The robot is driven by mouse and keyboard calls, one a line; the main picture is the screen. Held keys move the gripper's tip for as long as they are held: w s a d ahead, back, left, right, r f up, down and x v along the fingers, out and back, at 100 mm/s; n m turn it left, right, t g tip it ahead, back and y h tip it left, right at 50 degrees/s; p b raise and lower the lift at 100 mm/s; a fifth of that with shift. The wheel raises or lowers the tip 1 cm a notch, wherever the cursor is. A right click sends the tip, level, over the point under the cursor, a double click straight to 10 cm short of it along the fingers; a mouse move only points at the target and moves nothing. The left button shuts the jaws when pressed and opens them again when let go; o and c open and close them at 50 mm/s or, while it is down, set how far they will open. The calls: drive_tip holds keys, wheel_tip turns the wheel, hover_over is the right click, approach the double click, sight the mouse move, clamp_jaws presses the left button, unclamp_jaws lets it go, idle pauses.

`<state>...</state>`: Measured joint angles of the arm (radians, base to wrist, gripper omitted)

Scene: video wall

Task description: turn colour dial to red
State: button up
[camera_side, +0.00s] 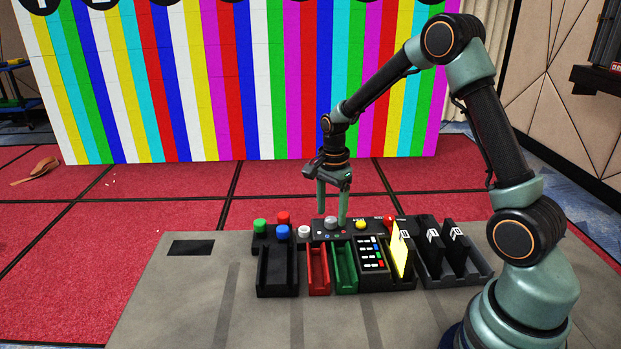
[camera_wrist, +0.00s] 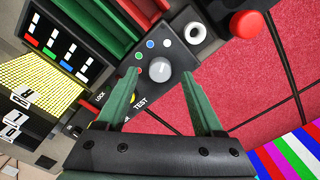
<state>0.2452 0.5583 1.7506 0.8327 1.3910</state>
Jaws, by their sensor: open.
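The colour dial (camera_side: 331,222) is a grey-white round knob on a dark panel; it also shows in the wrist view (camera_wrist: 160,69). Small green, blue, white and red dots ring part of it on the panel. Which dot the dial points at is too small to tell. My gripper (camera_side: 331,216) points down over the panel with its green fingers apart. In the wrist view, the fingertips of my gripper (camera_wrist: 160,78) lie on either side of the dial, with nothing held between them. Contact with the knob cannot be made out.
A white knob (camera_side: 304,231) and a red knob (camera_side: 284,218) stand left of the dial. A yellow button (camera_side: 361,225) and a red button (camera_side: 389,221) are to its right. Red (camera_side: 318,275) and green trays, a keypad (camera_side: 371,254) and upright cards (camera_side: 401,256) crowd the front.

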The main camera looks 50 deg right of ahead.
drive_tip(key=shift+f, duration=0.7)
clamp_jaws()
